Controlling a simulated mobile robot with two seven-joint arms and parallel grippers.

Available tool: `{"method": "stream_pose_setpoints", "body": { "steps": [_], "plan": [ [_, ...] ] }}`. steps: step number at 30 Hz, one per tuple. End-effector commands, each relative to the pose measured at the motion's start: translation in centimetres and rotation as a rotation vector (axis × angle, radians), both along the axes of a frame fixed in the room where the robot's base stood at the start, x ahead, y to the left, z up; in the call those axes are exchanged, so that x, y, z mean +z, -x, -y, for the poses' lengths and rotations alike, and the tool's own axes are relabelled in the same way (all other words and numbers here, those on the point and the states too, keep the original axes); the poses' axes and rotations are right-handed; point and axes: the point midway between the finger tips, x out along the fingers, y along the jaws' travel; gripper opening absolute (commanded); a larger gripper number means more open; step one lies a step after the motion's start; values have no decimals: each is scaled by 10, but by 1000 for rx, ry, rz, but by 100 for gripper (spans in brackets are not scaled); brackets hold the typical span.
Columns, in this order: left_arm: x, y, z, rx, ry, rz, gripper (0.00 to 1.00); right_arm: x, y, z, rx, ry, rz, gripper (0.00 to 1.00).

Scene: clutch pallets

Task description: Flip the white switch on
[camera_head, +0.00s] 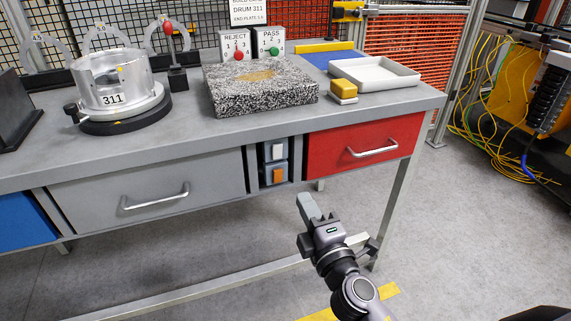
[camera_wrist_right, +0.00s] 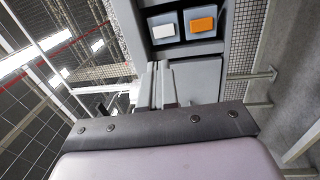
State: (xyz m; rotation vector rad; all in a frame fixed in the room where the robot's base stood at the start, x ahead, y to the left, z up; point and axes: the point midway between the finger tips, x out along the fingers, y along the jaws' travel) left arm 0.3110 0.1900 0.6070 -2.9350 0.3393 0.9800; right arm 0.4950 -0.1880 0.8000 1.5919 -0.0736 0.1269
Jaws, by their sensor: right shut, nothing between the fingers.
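The white switch (camera_head: 278,151) is the upper one on a small panel between the grey drawer and the red drawer, with an orange switch (camera_head: 278,175) below it. In the right wrist view the white switch (camera_wrist_right: 163,30) is beside the orange switch (camera_wrist_right: 203,25), both ahead of the fingers. My right gripper (camera_head: 308,206) is below and a little right of the panel, apart from it. Its fingers (camera_wrist_right: 160,85) are together with nothing between them. Whether the white switch is on cannot be told. My left gripper is not in view.
Above the panel is the grey workbench (camera_head: 180,138), with a metal drum (camera_head: 113,82), a speckled slab (camera_head: 258,88) and a white tray (camera_head: 374,74). The red drawer (camera_head: 335,150) has a protruding handle (camera_head: 373,149).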

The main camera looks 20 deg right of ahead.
Motion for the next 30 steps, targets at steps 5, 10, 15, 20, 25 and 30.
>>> {"method": "stream_pose_setpoints", "body": {
  "steps": [5,10,15,20,25,30],
  "plan": [
    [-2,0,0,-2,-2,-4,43,3,-2,-1,-1,25,15,0],
    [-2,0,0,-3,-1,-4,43,3,-2,-1,-1,23,14,0],
    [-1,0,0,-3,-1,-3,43,3,-5,-1,-1,22,13,0],
    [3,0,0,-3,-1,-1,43,7,-21,-2,-1,22,14,0],
    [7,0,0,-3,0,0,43,10,-47,-3,-1,22,15,0],
    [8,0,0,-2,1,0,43,14,-74,-4,-1,21,15,0]
  ]
}}
